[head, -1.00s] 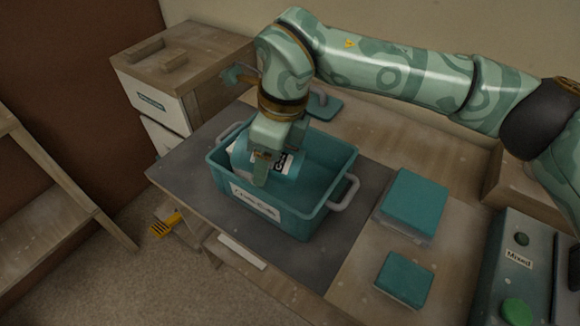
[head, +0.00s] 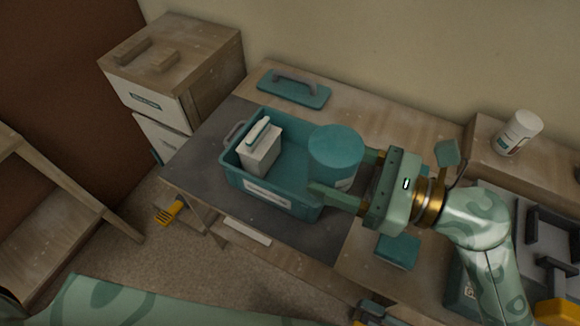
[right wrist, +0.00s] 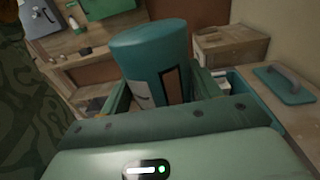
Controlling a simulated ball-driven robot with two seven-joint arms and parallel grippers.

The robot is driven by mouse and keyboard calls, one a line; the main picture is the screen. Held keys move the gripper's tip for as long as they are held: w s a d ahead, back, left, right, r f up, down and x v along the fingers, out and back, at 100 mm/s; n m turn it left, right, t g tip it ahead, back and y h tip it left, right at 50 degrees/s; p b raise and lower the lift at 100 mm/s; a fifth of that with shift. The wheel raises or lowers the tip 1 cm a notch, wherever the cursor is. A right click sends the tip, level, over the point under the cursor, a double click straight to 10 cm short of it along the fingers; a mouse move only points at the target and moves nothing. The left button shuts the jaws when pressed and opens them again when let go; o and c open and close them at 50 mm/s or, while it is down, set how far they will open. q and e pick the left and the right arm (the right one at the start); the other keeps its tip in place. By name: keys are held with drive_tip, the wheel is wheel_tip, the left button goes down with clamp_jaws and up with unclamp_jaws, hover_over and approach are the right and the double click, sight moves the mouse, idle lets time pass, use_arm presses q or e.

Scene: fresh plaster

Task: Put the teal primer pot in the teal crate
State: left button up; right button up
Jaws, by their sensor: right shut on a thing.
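The teal primer pot (head: 337,146) is a teal cylinder with a pale label. My right gripper (head: 352,178) is shut on its sides. The pot looks near upright and overlaps the right end of the teal crate (head: 238,178) in the head view. I cannot tell whether its base is above or below the rim. It fills the middle of the right wrist view (right wrist: 155,65), between the fingers. The crate stands on a dark grey mat, with a white box with a handle (head: 262,152) in its left end. My left gripper is out of view.
A teal flat-bladed tool with a grey handle (head: 294,88) lies behind the crate. A teal box (head: 398,250) is below my right gripper. A white bottle (head: 518,132) stands on the right ledge. A wooden drawer unit (head: 172,72) stands at the left.

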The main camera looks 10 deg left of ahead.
drive_tip(key=shift+d+r+m+t, duration=0.15)
drive_tip(key=shift+d+m+t, duration=0.15)
drive_tip(key=shift+d, duration=0.05)
use_arm(q)
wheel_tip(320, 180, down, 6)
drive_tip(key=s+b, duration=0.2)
drive_tip(key=b, duration=0.5)
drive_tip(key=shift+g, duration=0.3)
use_arm(e)
drive_tip(key=w+a+f, duration=0.2)
drive_tip(key=w+f, duration=1.1)
drive_tip(key=shift+w, duration=0.3)
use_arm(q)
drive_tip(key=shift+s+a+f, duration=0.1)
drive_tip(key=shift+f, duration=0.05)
use_arm(e)
drive_tip(key=shift+f+b, duration=0.4)
drive_tip(key=shift+f, duration=0.25)
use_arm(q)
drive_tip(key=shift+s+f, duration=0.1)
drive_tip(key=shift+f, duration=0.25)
use_arm(e)
drive_tip(key=o, duration=1.3)
